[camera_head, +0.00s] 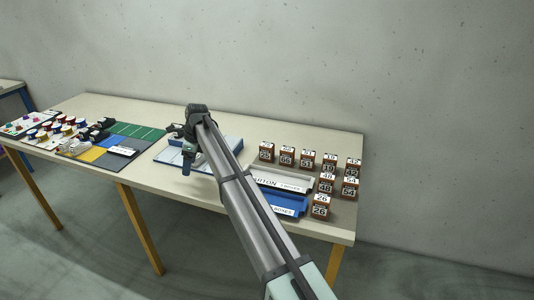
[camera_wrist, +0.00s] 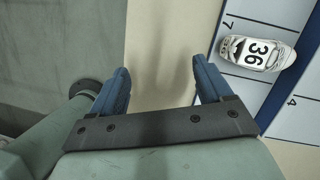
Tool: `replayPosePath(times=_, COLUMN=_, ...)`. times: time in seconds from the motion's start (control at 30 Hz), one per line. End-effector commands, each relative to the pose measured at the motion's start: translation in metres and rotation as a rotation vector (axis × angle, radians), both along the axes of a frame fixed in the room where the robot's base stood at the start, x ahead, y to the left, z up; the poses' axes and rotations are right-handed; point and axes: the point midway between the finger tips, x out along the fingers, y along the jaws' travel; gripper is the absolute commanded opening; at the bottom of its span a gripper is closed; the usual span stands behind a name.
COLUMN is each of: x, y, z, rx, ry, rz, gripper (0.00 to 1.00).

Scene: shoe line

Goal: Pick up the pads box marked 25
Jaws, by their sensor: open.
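Several brown boxes with white number labels stand at the right end of the table in the head view. The front one (camera_head: 320,207) seems to read 26 or 25; the print is too small to be sure.
A white, blue-edged numbered board (camera_wrist: 250,92) lies beside my gripper, bearing a white piece marked 36 (camera_wrist: 257,54). A white tray (camera_head: 308,184) and a blue tray (camera_head: 301,209) lie left of the boxes. A green mat (camera_head: 137,130) and small coloured items fill the left end.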

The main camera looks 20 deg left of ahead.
Motion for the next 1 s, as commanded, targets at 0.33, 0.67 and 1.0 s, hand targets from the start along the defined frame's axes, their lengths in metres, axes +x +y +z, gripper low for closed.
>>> replayPosePath(times=0.33, x=0.186, y=-0.147, z=0.064, rx=-0.182, ry=-0.080, rz=-0.263, gripper=0.79)
replayPosePath(times=0.67, x=0.243, y=-0.218, z=0.089, rx=-0.261, ry=-0.104, rz=-0.371, gripper=0.79)
replayPosePath(times=1.0, x=0.243, y=-0.220, z=0.054, rx=-0.262, ry=-0.103, rz=-0.372, gripper=0.79)
